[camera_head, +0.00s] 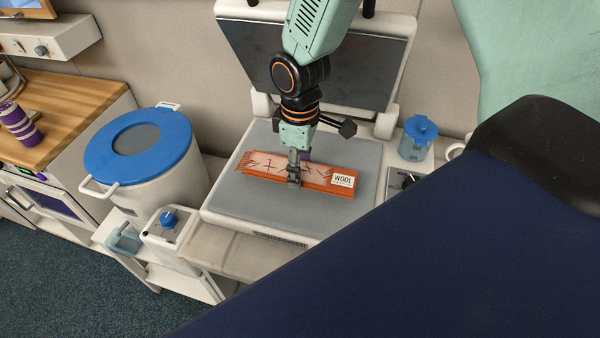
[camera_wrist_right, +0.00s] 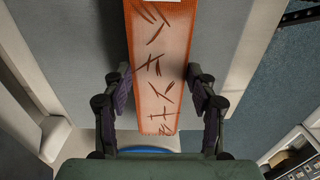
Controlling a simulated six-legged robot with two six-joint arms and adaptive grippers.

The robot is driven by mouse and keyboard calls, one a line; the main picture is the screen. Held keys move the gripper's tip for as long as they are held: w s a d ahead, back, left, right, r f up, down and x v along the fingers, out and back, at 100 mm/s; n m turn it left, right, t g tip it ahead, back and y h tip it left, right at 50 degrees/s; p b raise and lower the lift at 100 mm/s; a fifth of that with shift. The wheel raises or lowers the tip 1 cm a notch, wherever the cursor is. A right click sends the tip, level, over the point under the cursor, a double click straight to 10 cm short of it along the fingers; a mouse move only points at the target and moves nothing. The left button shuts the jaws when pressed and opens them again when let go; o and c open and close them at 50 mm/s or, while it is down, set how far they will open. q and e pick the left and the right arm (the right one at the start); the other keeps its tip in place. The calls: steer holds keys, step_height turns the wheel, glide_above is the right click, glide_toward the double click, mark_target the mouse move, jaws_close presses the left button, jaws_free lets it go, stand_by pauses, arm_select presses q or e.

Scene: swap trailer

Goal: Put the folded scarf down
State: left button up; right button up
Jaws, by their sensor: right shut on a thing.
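The folded scarf (camera_head: 262,166) is a long, flat orange strip with dark stroke marks and a white WOOL label near its right end. My right gripper (camera_head: 294,172) comes down from above and is shut on the scarf near its middle. The scarf is over the grey pad of an open, press-like machine; I cannot tell whether it touches the pad. In the right wrist view the scarf (camera_wrist_right: 160,60) runs lengthwise between the two fingers of my right gripper (camera_wrist_right: 160,92). My left gripper is not in view.
The grey pad (camera_head: 270,212) has bare room around the scarf, with a raised lid (camera_head: 255,60) behind. A white tub with a blue lid (camera_head: 130,150) stands at left. A blue-lidded jug (camera_head: 416,140) stands at right. A wooden counter (camera_head: 75,105) is farther left.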

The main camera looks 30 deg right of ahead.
steer(key=shift+a+f, duration=0.25)
steer(key=shift+f, duration=1)
steer(key=shift+a+f, duration=0.1)
steer(key=shift+a, duration=0.45)
steer(key=shift+d+f, duration=0.2)
steer(key=shift+d, duration=0.4)
steer(key=o, duration=0.8)
steer(key=shift+d, duration=0.1)
steer(key=o, duration=0.3)
steer(key=shift+a+r, duration=0.1)
steer(key=shift+a, duration=0.4)
steer(key=shift+o, duration=0.2)
steer(key=shift+d, duration=0.25)
steer(key=shift+d+r, duration=0.15)
steer(key=shift+r, duration=0.05)
step_height(320, 180, up, 12)
steer(key=shift+a, duration=0.3)
steer(key=shift+f, duration=0.1)
